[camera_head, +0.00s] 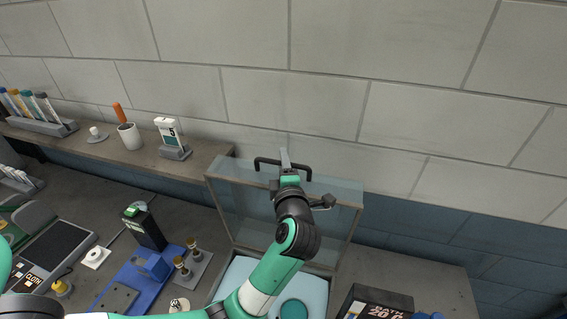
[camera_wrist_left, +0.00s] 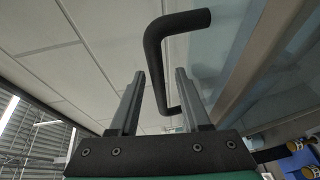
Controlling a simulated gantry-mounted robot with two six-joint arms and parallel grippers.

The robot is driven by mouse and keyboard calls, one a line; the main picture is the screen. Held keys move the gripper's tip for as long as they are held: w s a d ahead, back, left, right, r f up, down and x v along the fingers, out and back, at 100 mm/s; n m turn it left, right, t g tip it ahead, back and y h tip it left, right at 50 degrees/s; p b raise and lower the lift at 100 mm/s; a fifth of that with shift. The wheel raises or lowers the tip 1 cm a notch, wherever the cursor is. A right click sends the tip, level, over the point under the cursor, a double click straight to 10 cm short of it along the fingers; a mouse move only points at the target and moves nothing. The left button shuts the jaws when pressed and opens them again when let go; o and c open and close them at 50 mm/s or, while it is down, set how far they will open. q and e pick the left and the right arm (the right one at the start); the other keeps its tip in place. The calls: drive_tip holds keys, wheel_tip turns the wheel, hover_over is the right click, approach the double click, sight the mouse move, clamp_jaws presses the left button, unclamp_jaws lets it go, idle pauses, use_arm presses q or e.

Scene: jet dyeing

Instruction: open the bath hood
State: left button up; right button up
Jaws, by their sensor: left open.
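The bath hood (camera_head: 232,205) is a clear panel with a pale frame. It stands raised and steep at the back of the bath, and the pale blue bath interior (camera_head: 238,275) shows uncovered in front of it. The hood's black bar handle (camera_head: 262,161) is at its top edge. My left gripper (camera_head: 285,160) is at the handle's middle, its fingers partly hidden by the wrist. In the left wrist view the fingers (camera_wrist_left: 161,75) are apart, and the handle (camera_wrist_left: 156,55) runs in the gap between them; contact cannot be told. My right gripper is not in view.
A shelf (camera_head: 205,153) at back left holds a white cup (camera_head: 130,136), a tube rack (camera_head: 45,127) and a small display (camera_head: 170,138). A blue tray (camera_head: 140,278) with a black device is left of the bath. A black box (camera_head: 375,302) is front right. The wall is close behind.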

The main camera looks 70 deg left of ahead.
use_arm(q)
clamp_jaws()
idle(1.4)
